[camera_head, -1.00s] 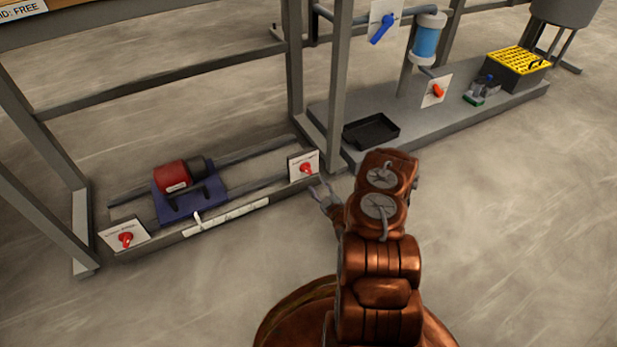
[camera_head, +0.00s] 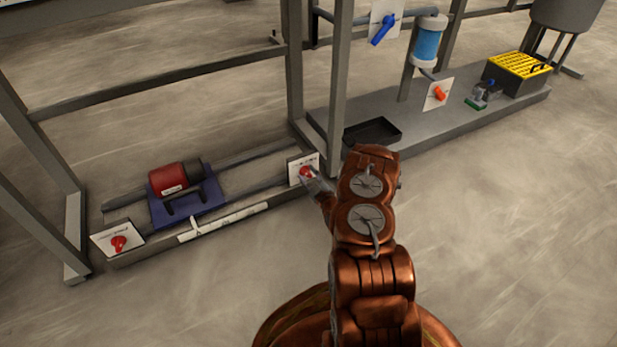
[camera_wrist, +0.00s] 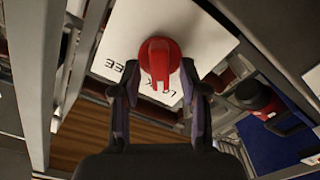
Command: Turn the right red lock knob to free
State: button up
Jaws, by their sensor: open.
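The right red lock knob (camera_head: 306,172) sits on a white label plate (camera_head: 296,163) at the right end of the low rail frame. My gripper (camera_head: 313,180) is right in front of it in the head view. In the wrist view the red knob (camera_wrist: 160,62) stands between the tips of my open gripper (camera_wrist: 160,88), one finger on each side. Whether the fingers touch it I cannot tell. Part of the lettering on the white plate (camera_wrist: 204,30) shows around the knob; the rest is hidden.
A red motor (camera_head: 175,180) on a blue base sits on the rails left of the knob. The left red knob (camera_head: 119,243) is at the far left. An upright grey post (camera_head: 337,95) and a black tray (camera_head: 372,132) stand close behind my arm. The floor at right is clear.

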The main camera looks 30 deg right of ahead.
grip_shut()
jog(key=shift+r+p, duration=0.1)
jog(key=shift+p, duration=0.45)
jog(key=m+p, duration=0.2)
jog(key=shift+r+p, duration=0.25)
jog(key=shift+p, duration=0.15)
jog(key=m+p, duration=0.2)
jog(key=shift+d+m, duration=0.15)
jog(key=shift+m, duration=0.15)
jog(key=m+p, duration=0.1)
jog(key=m, duration=0.1)
jog(key=m+p, duration=0.1)
jog(key=m, duration=0.1)
jog(key=shift+d+f+m, duration=0.1)
jog(key=shift+f+m, duration=0.1)
jog(key=shift+m, duration=0.1)
jog(key=m+p, duration=0.1)
jog(key=m, duration=0.3)
jog(key=shift+d+m, duration=0.15)
jog(key=shift+m, duration=0.15)
